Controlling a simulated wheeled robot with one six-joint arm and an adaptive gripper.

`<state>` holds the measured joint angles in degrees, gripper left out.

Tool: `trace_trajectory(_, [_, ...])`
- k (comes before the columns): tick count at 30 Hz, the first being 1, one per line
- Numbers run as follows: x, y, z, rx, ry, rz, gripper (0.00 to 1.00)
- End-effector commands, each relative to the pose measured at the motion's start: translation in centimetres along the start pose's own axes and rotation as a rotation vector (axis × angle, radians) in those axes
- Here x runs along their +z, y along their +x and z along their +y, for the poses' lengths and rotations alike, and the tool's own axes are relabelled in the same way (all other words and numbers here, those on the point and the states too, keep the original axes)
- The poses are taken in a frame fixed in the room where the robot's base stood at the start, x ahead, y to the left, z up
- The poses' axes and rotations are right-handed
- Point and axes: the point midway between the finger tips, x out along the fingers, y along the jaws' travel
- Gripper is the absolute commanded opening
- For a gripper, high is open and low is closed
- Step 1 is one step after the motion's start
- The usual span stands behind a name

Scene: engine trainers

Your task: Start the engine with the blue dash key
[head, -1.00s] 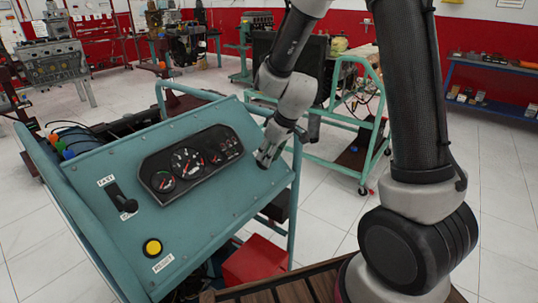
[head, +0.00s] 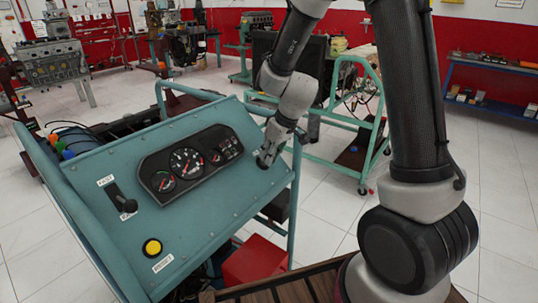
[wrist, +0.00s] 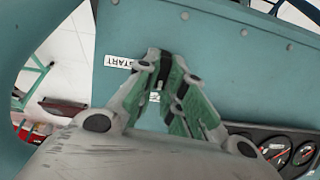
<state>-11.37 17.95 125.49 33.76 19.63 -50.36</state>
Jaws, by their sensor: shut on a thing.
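My gripper (head: 268,156) is at the upper right part of the teal dash panel (head: 225,195), its fingertips against or very close to the panel. In the wrist view my gripper (wrist: 167,68) has its fingers drawn together beside a white START label (wrist: 118,62). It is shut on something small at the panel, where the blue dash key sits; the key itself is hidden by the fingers. The black gauge cluster (head: 190,163) lies to the left of my gripper in the head view and at the lower right in the wrist view (wrist: 275,150).
A black throttle lever (head: 121,198) and a yellow button (head: 152,247) are on the panel's left and lower parts. A red box (head: 253,259) stands below the panel. A teal wheeled frame (head: 350,150) stands behind my arm. White floor lies open at the right.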

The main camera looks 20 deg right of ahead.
Motion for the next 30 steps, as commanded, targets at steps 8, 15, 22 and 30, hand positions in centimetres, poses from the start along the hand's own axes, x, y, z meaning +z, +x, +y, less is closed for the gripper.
trace_trajectory(8, [0.04, -0.02, 0.36, -0.07, 0.207, 0.0, 0.0])
trace_trajectory(15, [0.14, 0.02, 0.57, -0.146, 0.424, 0.0, 0.0])
trace_trajectory(22, [0.25, 0.07, 0.77, -0.217, 0.631, 0.0, 0.0])
trace_trajectory(30, [0.44, 0.12, 0.92, -0.3, 0.869, 0.0, 0.0])
